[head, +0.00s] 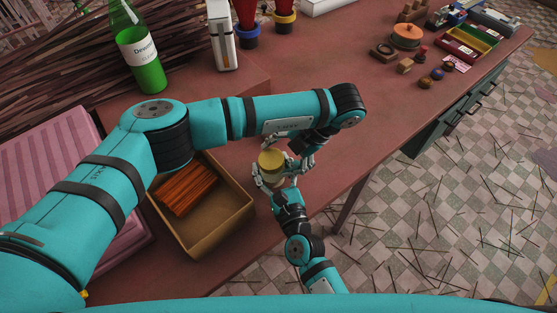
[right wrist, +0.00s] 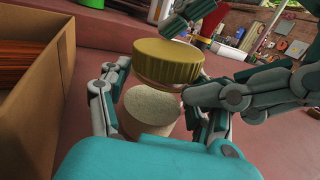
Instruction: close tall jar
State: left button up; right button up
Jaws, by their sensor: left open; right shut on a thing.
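The tall jar (right wrist: 148,112) stands between the fingers of my right gripper (right wrist: 160,112), which is shut on its body. Pale, grainy contents show in it. A ribbed gold lid (right wrist: 168,62) sits at the jar's top; whether it is fully seated cannot be told. In the head view the lid (head: 270,158) shows from above, with the jar mostly hidden by fingers. My left gripper (head: 298,156) is open beside the lid, coming from the right. In the right wrist view its fingers are on the near-right and far sides of the lid.
An open cardboard box (head: 222,225) with brown sticks (head: 187,190) stands just left of the jar. A green bottle (head: 142,55) and a white device (head: 221,38) stand behind. Small wooden items and a tray (head: 468,42) lie at the far right. The table's right-front edge is close.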

pick_arm(q)
jog(key=shift+s+d+r, duration=0.1)
jog(key=shift+s+d, duration=0.2)
jog(key=shift+s, duration=0.05)
pick_arm(e)
jog(key=shift+s+a+r, duration=0.1)
jog(key=shift+r, duration=0.2)
pick_arm(q)
jog(key=c, duration=1.1)
pick_arm(e)
jog(key=shift+f, duration=0.1)
pick_arm(q)
jog(key=shift+c, duration=1.9)
jog(key=shift+a+f, duration=0.2)
jog(key=shift+f, duration=0.05)
jog(key=v, duration=0.3)
jog(key=shift+d+r, duration=0.15)
jog(key=shift+r, duration=0.1)
jog(key=shift+c, duration=0.8)
jog(key=shift+d+r, duration=0.15)
jog(key=shift+r, duration=0.2)
